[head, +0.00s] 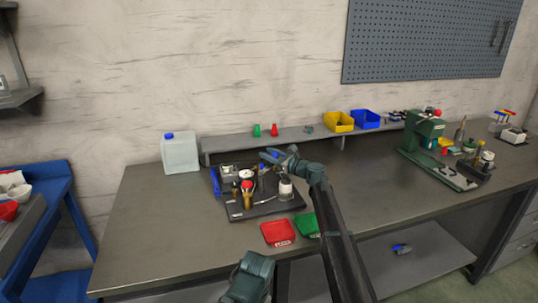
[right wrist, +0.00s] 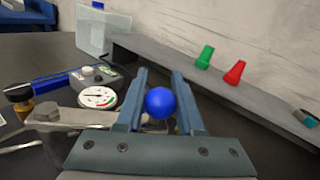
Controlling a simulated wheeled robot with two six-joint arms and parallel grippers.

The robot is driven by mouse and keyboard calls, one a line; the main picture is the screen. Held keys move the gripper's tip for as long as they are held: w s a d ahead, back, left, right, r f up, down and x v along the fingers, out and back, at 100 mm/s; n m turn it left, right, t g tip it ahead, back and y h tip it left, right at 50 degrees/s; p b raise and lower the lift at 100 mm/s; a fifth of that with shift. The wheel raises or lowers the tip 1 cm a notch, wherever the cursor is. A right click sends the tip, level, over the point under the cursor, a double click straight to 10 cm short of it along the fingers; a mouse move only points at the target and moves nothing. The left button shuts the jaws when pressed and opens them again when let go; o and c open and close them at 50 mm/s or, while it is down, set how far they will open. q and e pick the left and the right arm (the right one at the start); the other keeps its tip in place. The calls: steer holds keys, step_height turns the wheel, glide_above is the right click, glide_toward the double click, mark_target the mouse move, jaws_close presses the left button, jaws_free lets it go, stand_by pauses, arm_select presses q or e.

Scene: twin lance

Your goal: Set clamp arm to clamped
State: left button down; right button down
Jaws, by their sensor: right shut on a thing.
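My right gripper (head: 269,156) is over the dark fixture plate (head: 262,210) on the workbench. In the right wrist view, the fingers of the right gripper (right wrist: 159,76) are shut around a blue ball knob (right wrist: 160,103), one on each side. The knob appears to be the handle end of the clamp arm. The rest of the clamp arm is hidden behind the gripper. A metal bar with a bolt (right wrist: 75,117) lies left of the gripper. My left gripper's fingers do not show.
A dial gauge (right wrist: 98,97) is close left of the fingers. A red tray (head: 277,233) and green tray (head: 306,225) lie in front. A translucent jug (head: 180,153) stands back left. A raised shelf (head: 230,143) runs behind, and a green press (head: 422,135) stands right.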

stand_by(0.3)
steer(key=shift+s+d+m+t+h, duration=0.3)
steer(key=shift+d+m+t+h, duration=0.35)
steer(key=shift+m+t+h, duration=0.25)
steer(key=shift+s+d+m+t+h, duration=0.3)
steer(key=shift+d+m+t+h, duration=0.35)
steer(key=shift+h, duration=0.35)
steer(key=c, duration=0.5)
jaws_free()
steer(key=shift+c, duration=0.2)
steer(key=v, duration=1.3)
steer(key=shift+s+d, duration=0.15)
steer(key=shift+s, duration=0.2)
